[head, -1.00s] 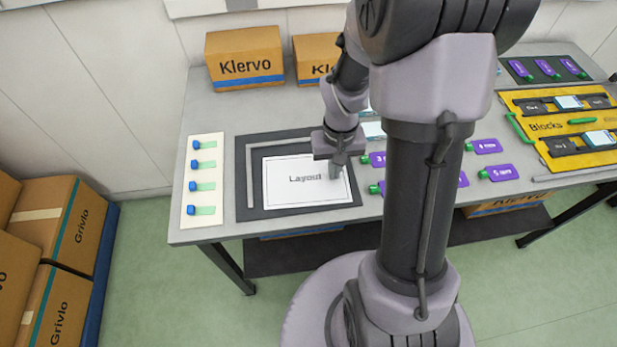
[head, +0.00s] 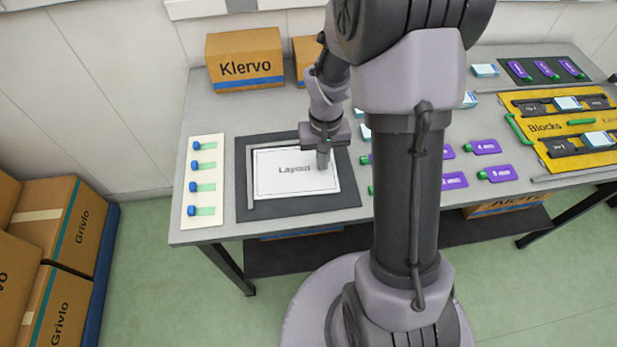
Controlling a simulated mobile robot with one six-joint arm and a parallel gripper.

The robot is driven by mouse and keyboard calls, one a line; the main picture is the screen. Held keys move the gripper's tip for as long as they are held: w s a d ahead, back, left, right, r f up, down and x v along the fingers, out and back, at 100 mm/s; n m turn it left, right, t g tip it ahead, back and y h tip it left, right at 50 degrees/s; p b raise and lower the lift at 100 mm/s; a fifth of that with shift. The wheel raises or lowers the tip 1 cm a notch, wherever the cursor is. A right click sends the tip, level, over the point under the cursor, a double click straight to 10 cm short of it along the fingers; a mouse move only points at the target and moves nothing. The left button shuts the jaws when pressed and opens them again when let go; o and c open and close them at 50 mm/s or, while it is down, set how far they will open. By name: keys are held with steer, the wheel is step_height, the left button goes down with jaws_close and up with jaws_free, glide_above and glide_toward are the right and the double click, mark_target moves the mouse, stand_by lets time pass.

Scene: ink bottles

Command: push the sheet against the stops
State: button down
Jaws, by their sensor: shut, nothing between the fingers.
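The white sheet (head: 285,182) marked "Layout" lies flat on a dark mat (head: 350,203). The stops are two grey bars forming an L on the mat, a left bar (head: 249,185) and a back bar (head: 275,143). The sheet's left and back edges lie right beside the bars; I cannot tell whether they touch. My gripper (head: 323,166) is shut and empty, pointing down with its fingertips at the sheet's right part, near its back right corner. It hides that corner and part of the back bar.
A pale card (head: 206,150) with blue-ended green pieces lies left of the mat. Purple tags (head: 484,147) and a yellow "Blocks" board (head: 545,127) lie to the right. Klervo boxes (head: 244,58) stand at the back. My arm hides part of the table.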

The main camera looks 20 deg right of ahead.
steer(key=shift+w+a+f, duration=0.1)
steer(key=shift+w+a, duration=0.2)
steer(key=shift+w, duration=0.5)
steer(key=shift+w, duration=0.1)
steer(key=shift+r+p, duration=0.3)
steer(key=shift+p, duration=0.05)
step_height(320, 180, up, 6)
steer(key=p, duration=0.5)
steer(key=shift+w+r, duration=0.15)
steer(key=shift+r, duration=0.1)
